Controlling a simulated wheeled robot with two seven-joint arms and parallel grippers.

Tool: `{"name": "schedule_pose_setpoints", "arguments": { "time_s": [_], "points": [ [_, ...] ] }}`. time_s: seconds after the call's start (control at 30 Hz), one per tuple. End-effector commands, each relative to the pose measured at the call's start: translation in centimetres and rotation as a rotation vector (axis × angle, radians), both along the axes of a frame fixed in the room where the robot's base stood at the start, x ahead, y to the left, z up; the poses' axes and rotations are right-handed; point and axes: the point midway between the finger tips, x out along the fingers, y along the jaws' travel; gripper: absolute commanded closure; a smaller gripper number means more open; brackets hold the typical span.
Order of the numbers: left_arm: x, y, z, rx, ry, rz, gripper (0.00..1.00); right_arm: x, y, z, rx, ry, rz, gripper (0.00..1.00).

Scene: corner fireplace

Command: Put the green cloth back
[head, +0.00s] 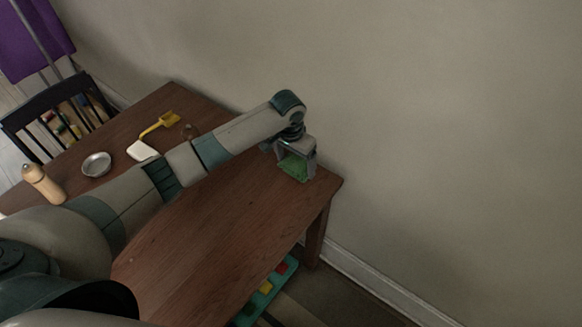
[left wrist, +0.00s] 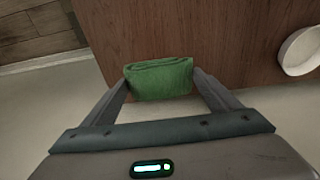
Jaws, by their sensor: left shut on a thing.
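The green cloth (head: 294,167) is a small folded bundle near the far right corner of the brown wooden table (head: 220,230). My left gripper (head: 296,172) is shut on it. In the left wrist view the folded cloth (left wrist: 160,79) sits between the two fingertips, with the wooden tabletop (left wrist: 230,35) beyond it. I cannot tell whether the cloth touches the table. My right gripper is not in view.
A metal bowl (head: 96,164), a tan bottle (head: 43,184), a yellow-handled utensil (head: 160,125) and a white object (head: 142,150) are on the table's left part. A black chair (head: 55,115) stands behind. The wall borders the far side. A teal tray (head: 266,289) is below.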

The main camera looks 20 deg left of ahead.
Motion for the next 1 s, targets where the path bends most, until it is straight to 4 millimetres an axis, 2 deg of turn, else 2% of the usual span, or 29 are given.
{"name": "schedule_pose_setpoints", "arguments": {
  "time_s": [0.17,0.57,0.9,1.0],
  "points": [
    [0.1,1.3,-0.8,0.0,0.0,-0.001,0.39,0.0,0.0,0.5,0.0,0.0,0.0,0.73],
    [0.1,1.4,-1.1,0.0,0.0,0.0,0.39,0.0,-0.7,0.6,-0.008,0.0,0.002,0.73],
    [0.1,1.4,-4.5,0.001,0.001,0.0,0.39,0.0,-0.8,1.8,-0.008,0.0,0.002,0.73],
    [0.1,1.4,-4.9,0.001,-0.001,-0.001,0.39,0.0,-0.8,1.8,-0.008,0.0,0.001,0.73]
  ]
}}
